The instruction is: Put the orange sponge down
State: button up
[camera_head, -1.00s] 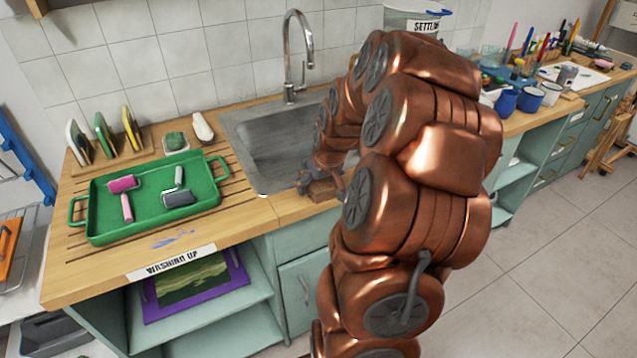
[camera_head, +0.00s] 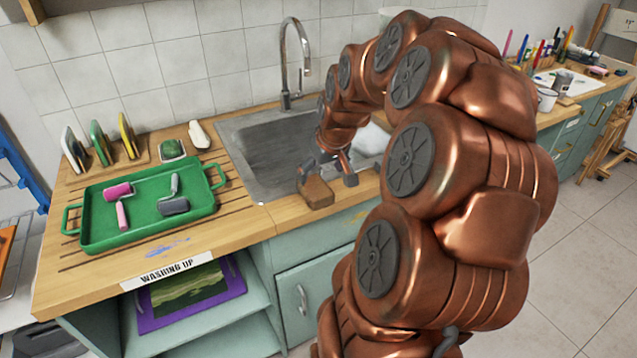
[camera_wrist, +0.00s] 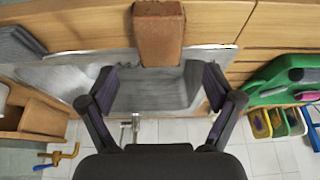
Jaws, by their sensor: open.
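The orange sponge (camera_head: 317,193) is a brownish-orange block resting on the wooden counter strip in front of the sink. In the wrist view the sponge (camera_wrist: 158,35) appears at the top centre, beyond my fingertips. My gripper (camera_head: 327,169) is just behind and above the sponge, over the sink's front edge. In the wrist view my gripper (camera_wrist: 161,88) has its two dark fingers spread wide with nothing between them. The fingers look clear of the sponge.
The metal sink (camera_head: 262,160) and its tall tap (camera_head: 285,65) lie behind the sponge. A green tray (camera_head: 150,238) with two rollers sits on the left counter, marked by a washing up label (camera_head: 170,270). Bare counter lies left of the sponge.

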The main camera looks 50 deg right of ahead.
jog(key=s+a+r+n+g+y, duration=0.1)
jog(key=s+a, duration=0.2)
jog(key=a, duration=0.7)
jog(key=s+a+n+g+y, duration=0.1)
jog(key=s+a, duration=0.1)
jog(key=a, duration=0.8)
jog(key=s+a+f+n+g, duration=0.1)
jog(key=s+a+f+g, duration=0.1)
jog(key=s+a, duration=0.3)
jog(key=s+a+f+g, duration=0.1)
jog(key=s+a+g, duration=0.1)
jog(key=s+a, duration=0.4)
jog(key=s, duration=0.4)
jog(key=shift+s+a+f+n+h+b, duration=0.15)
jog(key=shift+s+f+n+h+b, duration=0.15)
jog(key=shift+f+n+b, duration=0.1)
notch_tip(320, 180, up, 3)
jog(key=p, duration=0.3)
jog(key=shift+r, duration=0.15)
